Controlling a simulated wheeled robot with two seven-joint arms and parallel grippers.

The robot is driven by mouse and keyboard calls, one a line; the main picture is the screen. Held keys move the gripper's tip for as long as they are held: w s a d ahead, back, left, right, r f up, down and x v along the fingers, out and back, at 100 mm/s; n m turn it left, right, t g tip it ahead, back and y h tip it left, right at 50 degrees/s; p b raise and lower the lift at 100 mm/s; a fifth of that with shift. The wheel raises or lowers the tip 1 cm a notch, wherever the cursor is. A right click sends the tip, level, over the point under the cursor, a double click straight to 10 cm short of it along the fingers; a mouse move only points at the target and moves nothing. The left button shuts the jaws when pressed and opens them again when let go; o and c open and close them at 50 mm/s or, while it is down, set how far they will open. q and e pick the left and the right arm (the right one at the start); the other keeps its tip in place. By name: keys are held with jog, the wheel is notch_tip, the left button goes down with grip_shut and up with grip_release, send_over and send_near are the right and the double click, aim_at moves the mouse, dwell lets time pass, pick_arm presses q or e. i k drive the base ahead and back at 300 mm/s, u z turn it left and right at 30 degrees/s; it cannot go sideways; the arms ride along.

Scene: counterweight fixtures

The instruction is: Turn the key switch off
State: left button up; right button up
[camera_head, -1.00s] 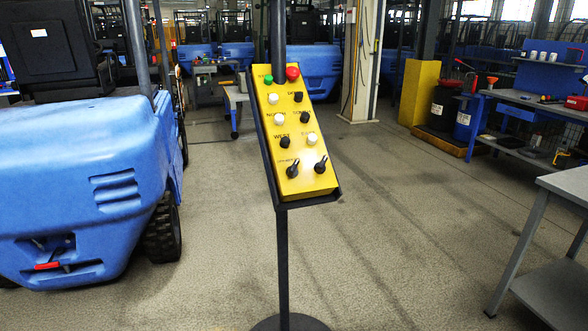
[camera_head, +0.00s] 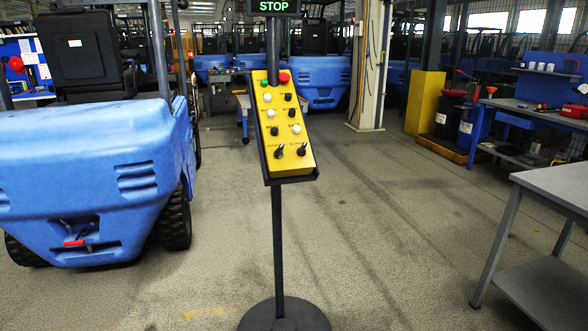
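A yellow control panel (camera_head: 287,160) stands on a dark pole with a round base (camera_head: 284,316) in the middle of the view. Near its lower end are two black switches side by side, a left one (camera_head: 279,150) and a right one (camera_head: 302,149). Their labels are too small to read, so I cannot tell which is the key switch. Above them are black and white buttons, with a green button (camera_head: 264,83) and a red button (camera_head: 284,77) at the top. A display (camera_head: 274,6) above reads STOP in green. Neither gripper is in view.
A blue forklift (camera_head: 95,175) stands at the left. A grey metal table (camera_head: 550,190) is at the right front, and a blue workbench (camera_head: 540,110) is behind it. The floor around the panel stand is clear.

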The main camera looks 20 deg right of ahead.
aim_at(278, 153)
jog(key=z, duration=0.9)
jog(key=k, duration=0.15)
jog(key=u, duration=1.8)
jog(key=i, duration=1)
jog(key=z, duration=0.2)
